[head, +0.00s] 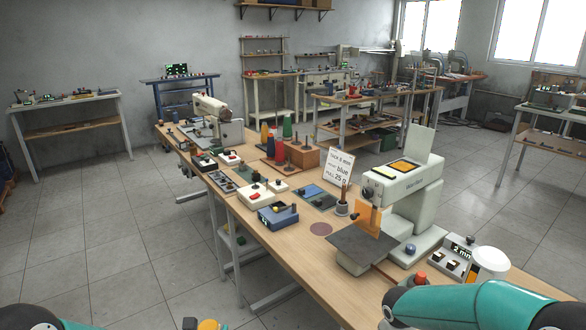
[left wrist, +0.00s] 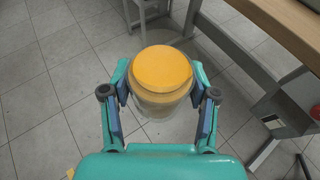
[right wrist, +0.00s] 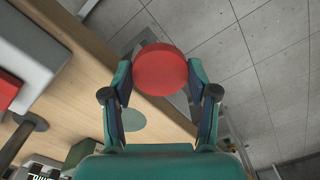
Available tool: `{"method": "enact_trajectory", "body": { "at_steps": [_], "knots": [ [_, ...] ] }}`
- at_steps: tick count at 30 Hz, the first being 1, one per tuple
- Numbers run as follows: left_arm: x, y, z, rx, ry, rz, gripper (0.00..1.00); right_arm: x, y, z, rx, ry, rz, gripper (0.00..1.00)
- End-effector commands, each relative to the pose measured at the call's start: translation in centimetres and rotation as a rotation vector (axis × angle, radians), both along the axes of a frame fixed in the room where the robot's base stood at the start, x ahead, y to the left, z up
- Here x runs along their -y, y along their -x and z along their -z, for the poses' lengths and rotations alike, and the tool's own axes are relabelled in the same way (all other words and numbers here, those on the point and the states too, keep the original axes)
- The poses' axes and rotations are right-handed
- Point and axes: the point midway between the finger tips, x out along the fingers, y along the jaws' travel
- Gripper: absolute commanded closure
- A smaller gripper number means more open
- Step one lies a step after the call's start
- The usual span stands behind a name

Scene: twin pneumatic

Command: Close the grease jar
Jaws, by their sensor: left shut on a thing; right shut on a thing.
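In the left wrist view my left gripper (left wrist: 159,97) is shut on a jar (left wrist: 160,108) with a clear lower wall and a smooth yellow-orange round top (left wrist: 162,68). I cannot tell whether this top is a cap or the grease. The jar is held over the floor, beside the table. Its yellow top shows at the bottom edge of the head view (head: 209,325). In the right wrist view my right gripper (right wrist: 160,80) is shut on a red round lid (right wrist: 160,69), near the table edge and apart from the jar.
The long wooden table (head: 285,250) carries a white press machine (head: 410,195), a blue box (head: 278,216), a sign (head: 339,167) and a control box with a white dome (head: 488,262). A green disc (right wrist: 131,119) lies on the tabletop. Open tiled floor lies left of the table.

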Motion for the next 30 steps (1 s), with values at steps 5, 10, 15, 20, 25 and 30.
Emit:
{"method": "enact_trajectory", "body": {
  "at_steps": [5,10,15,20,25,30],
  "knots": [
    [0.0,0.0,-0.1,0.002,0.0,-0.001,1.0,0.0,0.0,0.0,0.0,0.0,0.0,0.55],
    [0.2,0.1,0.0,0.001,-0.001,0.01,1.0,0.0,0.0,0.0,0.0,0.0,-0.001,0.55],
    [1.8,1.1,0.2,0.0,-0.001,0.084,1.0,0.0,0.0,0.0,0.0,0.0,-0.001,0.55],
    [4.9,3.0,0.6,-0.001,0.0,0.225,1.0,0.0,0.0,0.0,0.0,0.0,-0.001,0.55],
    [9.0,5.3,1.1,-0.001,0.001,0.411,1.0,0.0,0.0,0.0,0.0,0.0,-0.001,0.55],
    [12.5,7.4,1.4,0.0,0.0,0.569,1.0,0.0,0.0,0.0,0.0,0.0,-0.001,0.55]
  ]
}}
